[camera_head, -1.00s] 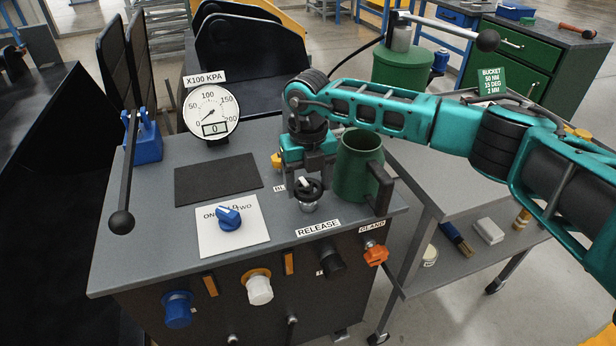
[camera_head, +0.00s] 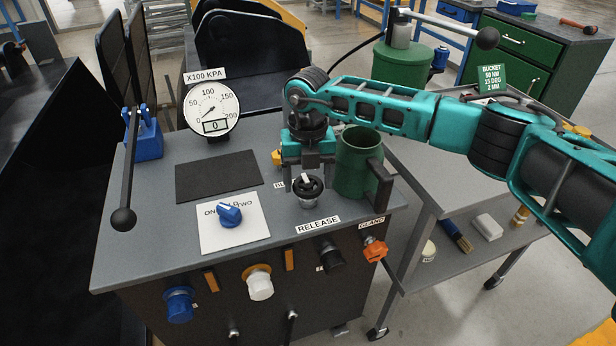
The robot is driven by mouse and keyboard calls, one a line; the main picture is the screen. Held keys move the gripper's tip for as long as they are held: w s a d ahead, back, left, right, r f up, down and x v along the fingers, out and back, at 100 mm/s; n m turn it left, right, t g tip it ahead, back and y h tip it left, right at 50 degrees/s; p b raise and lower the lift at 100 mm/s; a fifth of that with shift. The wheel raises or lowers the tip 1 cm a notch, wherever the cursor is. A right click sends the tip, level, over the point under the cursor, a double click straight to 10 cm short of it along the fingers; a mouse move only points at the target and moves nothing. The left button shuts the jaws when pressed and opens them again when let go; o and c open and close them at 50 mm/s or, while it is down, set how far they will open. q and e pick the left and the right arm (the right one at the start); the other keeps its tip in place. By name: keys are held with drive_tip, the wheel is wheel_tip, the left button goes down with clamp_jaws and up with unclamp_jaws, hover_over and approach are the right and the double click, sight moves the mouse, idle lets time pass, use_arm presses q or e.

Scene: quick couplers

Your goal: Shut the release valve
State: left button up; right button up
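The release valve (camera_head: 309,194) is a round black knob with a white pointer mark, on a silver base on the console top. It stands behind the RELEASE label (camera_head: 318,225). My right gripper (camera_head: 303,173) points down just above and behind the knob. Its two dark fingers are apart, with the knob's top showing clear below them, and nothing is held. The pressure gauge (camera_head: 212,112) reads 0 on its small display. My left gripper is not in view.
A green mug (camera_head: 356,165) stands close to the right of my gripper. A blue selector knob (camera_head: 229,214) sits on a white plate to the left. A tall black lever (camera_head: 129,170) stands at the console's left edge. A dark mat area (camera_head: 218,177) lies clear between.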

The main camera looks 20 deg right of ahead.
sight(308, 183)
drive_tip(key=o, duration=0.3)
wheel_tip(308, 183, up, 13)
drive_tip(key=shift+f, duration=0.1)
idle(0.4)
